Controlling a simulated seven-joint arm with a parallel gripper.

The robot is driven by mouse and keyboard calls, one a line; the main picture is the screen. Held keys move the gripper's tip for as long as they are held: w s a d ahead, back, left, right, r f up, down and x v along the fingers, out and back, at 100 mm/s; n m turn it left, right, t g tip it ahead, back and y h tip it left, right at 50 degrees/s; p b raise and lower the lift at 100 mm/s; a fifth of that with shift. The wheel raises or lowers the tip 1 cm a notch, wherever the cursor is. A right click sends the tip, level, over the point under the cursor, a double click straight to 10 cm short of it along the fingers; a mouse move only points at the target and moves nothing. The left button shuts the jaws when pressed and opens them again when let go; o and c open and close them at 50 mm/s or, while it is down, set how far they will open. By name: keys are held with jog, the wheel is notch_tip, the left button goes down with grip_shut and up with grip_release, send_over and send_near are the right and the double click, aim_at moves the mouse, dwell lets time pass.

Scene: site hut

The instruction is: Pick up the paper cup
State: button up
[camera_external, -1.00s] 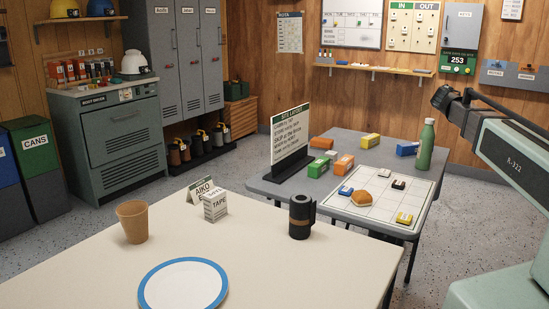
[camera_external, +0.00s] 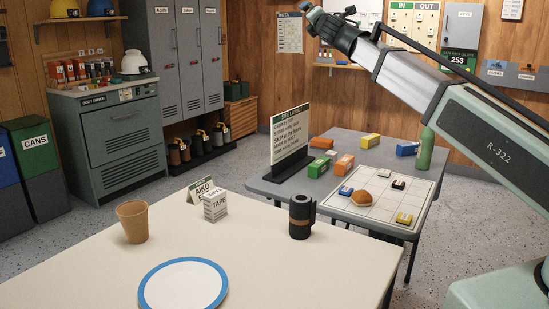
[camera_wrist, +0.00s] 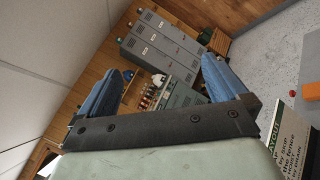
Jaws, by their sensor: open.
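The brown paper cup (camera_external: 133,221) stands upright on the left part of the cream table (camera_external: 95,270) in the external view. It is behind and left of a white plate with a blue rim (camera_external: 183,286). My gripper (camera_external: 318,22) is high above the far grey table, up and to the right of the cup and well apart from it. In the wrist view my gripper (camera_wrist: 165,85) has its two blue fingers spread wide with nothing between them. The cup does not show in the wrist view.
A name card (camera_external: 200,189), a tape box (camera_external: 215,206) and a black mug (camera_external: 300,216) stand on the cream table. A sign (camera_external: 290,140), a green bottle (camera_external: 425,148) and small blocks stand on the grey table (camera_external: 330,185) behind.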

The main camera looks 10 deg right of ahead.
jog(key=s+a+r+n+y, duration=0.1)
jog(key=s+a+r+y, duration=0.1)
jog(key=a, duration=0.4)
jog(key=s+a+r+n+y, duration=0.1)
jog(key=s+a+r, duration=0.2)
jog(key=a, duration=0.4)
jog(key=m+g+y, duration=0.4)
jog(key=m+g, duration=0.6)
jog(key=g, duration=1)
send_over(130, 214)
jog(key=s+d, duration=0.2)
jog(key=d, duration=0.2)
notch_tip(130, 214, down, 47)
jog(key=shift+s+a+x, duration=0.15)
jog(key=shift+x, duration=1.2)
jog(key=shift+s+a+x, duration=0.15)
jog(key=shift+x, duration=1.25)
jog(key=shift+r, duration=0.25)
